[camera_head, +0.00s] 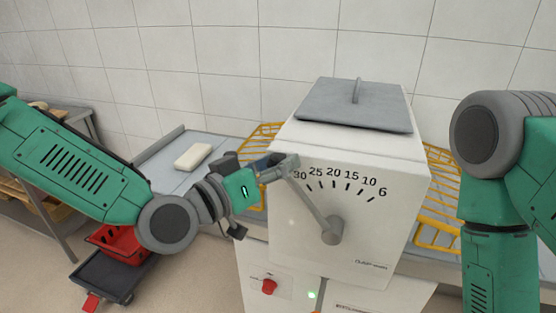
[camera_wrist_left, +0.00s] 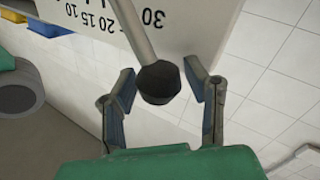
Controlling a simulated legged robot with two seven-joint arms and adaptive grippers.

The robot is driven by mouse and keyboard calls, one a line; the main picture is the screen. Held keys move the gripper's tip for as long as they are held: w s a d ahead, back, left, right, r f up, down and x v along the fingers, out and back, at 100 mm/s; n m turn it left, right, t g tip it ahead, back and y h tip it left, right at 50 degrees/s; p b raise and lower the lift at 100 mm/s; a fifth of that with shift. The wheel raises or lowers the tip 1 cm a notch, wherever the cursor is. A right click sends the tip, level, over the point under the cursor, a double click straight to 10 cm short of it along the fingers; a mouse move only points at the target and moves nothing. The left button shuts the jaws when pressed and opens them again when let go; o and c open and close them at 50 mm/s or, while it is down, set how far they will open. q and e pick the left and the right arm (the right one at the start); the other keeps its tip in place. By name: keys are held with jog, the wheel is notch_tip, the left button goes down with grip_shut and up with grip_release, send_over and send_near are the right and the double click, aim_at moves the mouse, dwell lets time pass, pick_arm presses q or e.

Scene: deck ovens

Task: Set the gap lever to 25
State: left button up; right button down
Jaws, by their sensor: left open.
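The gap lever (camera_head: 315,209) is a grey bar on the front of a white machine (camera_head: 345,250). It pivots on a round hub and slants up and left, its end close to the 30 mark of the scale (camera_head: 340,173), which runs from 30 at left to 6 at right. My left gripper (camera_head: 281,166) is at the lever's upper end and partly hides it. In the left wrist view, the lever's dark round knob (camera_wrist_left: 159,83) sits between the two open fingers, with gaps visible on both sides. My right arm shows at the right; its gripper is out of view.
The machine has a grey lid (camera_head: 352,108) with a handle, and a red knob (camera_head: 269,286) and green light low on its front. Yellow wire racks (camera_head: 439,200) stand on both sides. A white block (camera_head: 193,157) lies on the left counter. A red crate (camera_head: 118,240) stands below.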

aim_at(300, 187)
pick_arm(q)
grip_shut()
jog(key=d+r+m+p, duration=0.1)
jog(key=s+d+r+m+p, duration=0.1)
jog(key=d+p, duration=0.1)
jog(key=shift+r+g+y, duration=0.2)
jog(key=shift+g+y, duration=0.2)
jog(key=shift+s+d+p, duration=0.2)
jog(key=shift+d+p, duration=0.3)
jog(key=shift+d, duration=0.05)
grip_release()
jog(key=shift+a, duration=0.1)
